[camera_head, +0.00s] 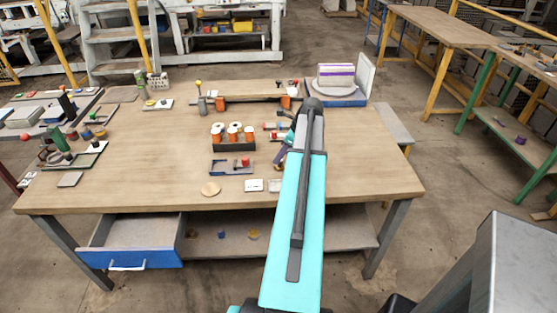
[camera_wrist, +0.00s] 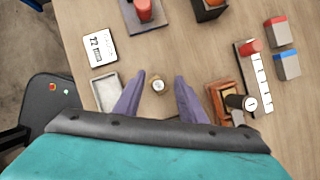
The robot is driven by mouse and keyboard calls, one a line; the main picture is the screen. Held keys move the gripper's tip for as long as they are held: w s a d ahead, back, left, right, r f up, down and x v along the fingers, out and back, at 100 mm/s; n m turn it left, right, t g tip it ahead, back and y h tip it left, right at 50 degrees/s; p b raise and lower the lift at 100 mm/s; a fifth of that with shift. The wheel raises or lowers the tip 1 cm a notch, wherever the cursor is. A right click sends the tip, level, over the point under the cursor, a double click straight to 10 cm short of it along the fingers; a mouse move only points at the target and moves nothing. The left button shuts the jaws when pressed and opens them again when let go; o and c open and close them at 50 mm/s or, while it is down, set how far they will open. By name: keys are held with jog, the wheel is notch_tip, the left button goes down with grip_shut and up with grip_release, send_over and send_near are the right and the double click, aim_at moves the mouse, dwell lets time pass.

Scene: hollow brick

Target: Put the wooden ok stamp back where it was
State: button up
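In the wrist view, a small round wooden piece with a pale marked top (camera_wrist: 158,86), likely the ok stamp, stands on the bench between my fingers. My gripper (camera_wrist: 159,80) is open, with one purple finger on each side of the piece and a visible gap on both sides. A brown wooden holder (camera_wrist: 217,101) is just right of the right finger, with a black-handled stamp (camera_wrist: 236,101) at it. In the head view, my gripper (camera_head: 282,152) is partly seen at the left of my arm; the round piece cannot be made out there.
A white numbered card (camera_wrist: 100,48) and a grey tray (camera_wrist: 107,92) lie left of the fingers. A rack with a white strip (camera_wrist: 262,84), a red-topped block (camera_wrist: 277,32) and a blue-topped block (camera_wrist: 287,66) are right. The bench (camera_head: 150,150) is clear left of the orange-bottle rack (camera_head: 233,146).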

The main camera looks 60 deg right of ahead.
jog(key=a+b+v, duration=0.1)
jog(key=v, duration=0.8)
jog(key=shift+d, duration=0.5)
